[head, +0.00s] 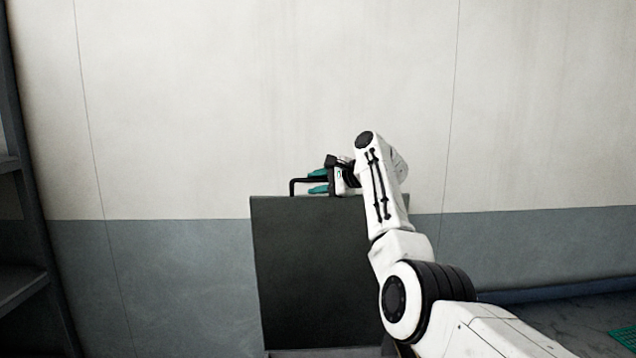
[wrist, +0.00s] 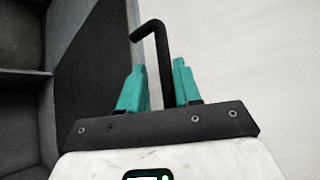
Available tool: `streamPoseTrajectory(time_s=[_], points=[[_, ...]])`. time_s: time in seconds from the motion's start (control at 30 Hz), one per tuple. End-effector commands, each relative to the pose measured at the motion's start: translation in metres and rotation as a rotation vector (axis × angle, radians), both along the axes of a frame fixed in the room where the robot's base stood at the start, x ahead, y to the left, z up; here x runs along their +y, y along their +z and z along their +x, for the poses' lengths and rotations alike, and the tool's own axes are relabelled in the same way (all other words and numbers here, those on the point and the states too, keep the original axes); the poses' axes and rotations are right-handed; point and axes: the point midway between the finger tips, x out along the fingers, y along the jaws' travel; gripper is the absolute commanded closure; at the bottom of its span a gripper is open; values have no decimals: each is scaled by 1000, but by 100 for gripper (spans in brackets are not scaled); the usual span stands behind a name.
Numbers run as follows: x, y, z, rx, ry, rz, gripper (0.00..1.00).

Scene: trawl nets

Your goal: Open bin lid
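The bin lid (head: 310,270) is a dark, flat panel that stands upright in front of the wall in the head view. It also shows as a dark panel in the wrist view (wrist: 90,75). A black bent bar handle (head: 292,187) projects at its top edge; its hooked end shows in the wrist view (wrist: 150,30). My gripper (head: 318,182) has teal fingers, one on each side of the handle bar. In the wrist view my gripper (wrist: 158,85) is open around the bar, with a gap on the left side. Most of the bin body is out of sight.
Dark shelving (head: 25,230) stands at the far left. A plain wall (head: 200,100), pale above and grey-blue below, is behind the lid. A green mesh piece (head: 624,338) lies on the floor at the lower right. The space left of the lid looks clear.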

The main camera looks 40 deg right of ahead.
Motion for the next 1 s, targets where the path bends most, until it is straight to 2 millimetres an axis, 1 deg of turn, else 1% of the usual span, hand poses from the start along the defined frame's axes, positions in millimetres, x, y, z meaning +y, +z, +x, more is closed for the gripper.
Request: streamPoseTrajectory(time_s=[0.33,0.47,0.67,0.9,1.0], points=[[0,1,-1,-2,0,-2,62],[-2,3,-7,-5,-1,-1,62],[-8,9,-30,-6,-4,-3,62],[-16,22,-70,-6,-3,-3,62],[-19,28,-84,-6,-3,-2,62]])
